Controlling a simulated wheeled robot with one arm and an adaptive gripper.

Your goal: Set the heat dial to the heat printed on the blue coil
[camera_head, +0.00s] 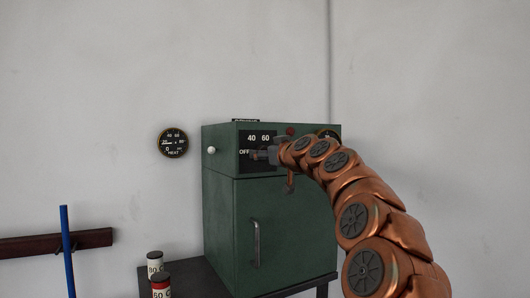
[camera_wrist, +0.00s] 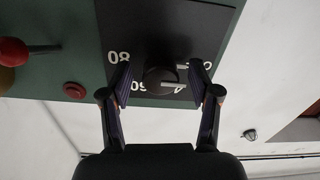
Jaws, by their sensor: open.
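The heat dial is a dark knob (camera_wrist: 160,80) on a black panel (camera_head: 244,162) high on the green oven's front. Printed around it are OFF, 40 and 60 in the head view, and 80 in the wrist view. My gripper (camera_head: 265,154) is at the panel, partly hiding the knob. In the wrist view my gripper (camera_wrist: 163,82) is open, its fingers on either side of the knob, with no clear contact. I cannot tell the knob's setting. I see no coil that is clearly blue.
The green oven (camera_head: 266,235) stands on a dark table (camera_head: 190,283). A round HEAT gauge (camera_head: 173,142) hangs on the wall. A blue rod (camera_head: 67,250) stands far left.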

